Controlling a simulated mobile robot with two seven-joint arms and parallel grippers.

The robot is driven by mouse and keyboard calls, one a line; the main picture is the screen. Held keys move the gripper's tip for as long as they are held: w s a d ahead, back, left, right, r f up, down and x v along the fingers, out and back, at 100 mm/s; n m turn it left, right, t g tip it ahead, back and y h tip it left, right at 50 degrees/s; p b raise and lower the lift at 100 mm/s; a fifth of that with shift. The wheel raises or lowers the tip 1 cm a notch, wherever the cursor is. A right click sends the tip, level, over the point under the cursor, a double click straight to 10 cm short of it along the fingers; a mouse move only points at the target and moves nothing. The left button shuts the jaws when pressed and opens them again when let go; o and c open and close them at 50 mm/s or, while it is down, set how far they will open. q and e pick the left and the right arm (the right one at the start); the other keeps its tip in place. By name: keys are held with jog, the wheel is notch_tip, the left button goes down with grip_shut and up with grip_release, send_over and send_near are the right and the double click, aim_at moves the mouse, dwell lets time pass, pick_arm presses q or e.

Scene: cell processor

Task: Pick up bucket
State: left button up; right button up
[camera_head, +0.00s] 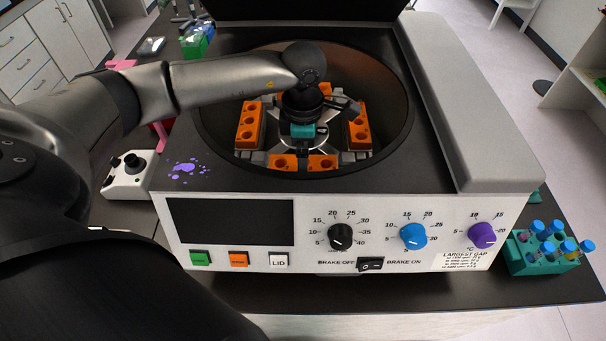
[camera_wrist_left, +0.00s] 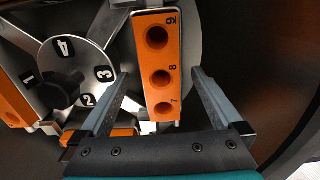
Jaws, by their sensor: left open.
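The centrifuge (camera_head: 430,160) stands open, with several orange buckets in its rotor: one at the left (camera_head: 249,126), one at the right (camera_head: 359,126) and orange blocks at the front (camera_head: 322,162). My left gripper (camera_head: 318,128) is down over the rotor, hiding part of it. In the left wrist view, my left gripper (camera_wrist_left: 160,73) is open, with one finger on either side of an orange bucket (camera_wrist_left: 157,98) marked 7, 8 and 9. Gaps show between bucket and fingers. I cannot tell which bucket in the head view this is. My right gripper is not in view.
The round bowl wall (camera_head: 405,120) surrounds the rotor closely. The numbered hub (camera_wrist_left: 75,70) lies left of the bucket in the wrist view. A teal rack (camera_head: 545,262) with capped tubes stands right of the centrifuge. A white joystick box (camera_head: 128,180) stands at the left.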

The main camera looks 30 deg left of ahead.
pick_arm(q)
notch_tip(320, 180, down, 4)
jog(key=shift+s+f+p, duration=0.1)
jog(key=shift+f+p, duration=0.15)
jog(key=shift+p, duration=0.25)
jog(key=shift+c, duration=0.2)
jog(key=shift+c, duration=0.7)
jog(key=shift+r, duration=0.1)
grip_shut()
notch_tip(320, 180, up, 20)
jog(key=b, duration=0.2)
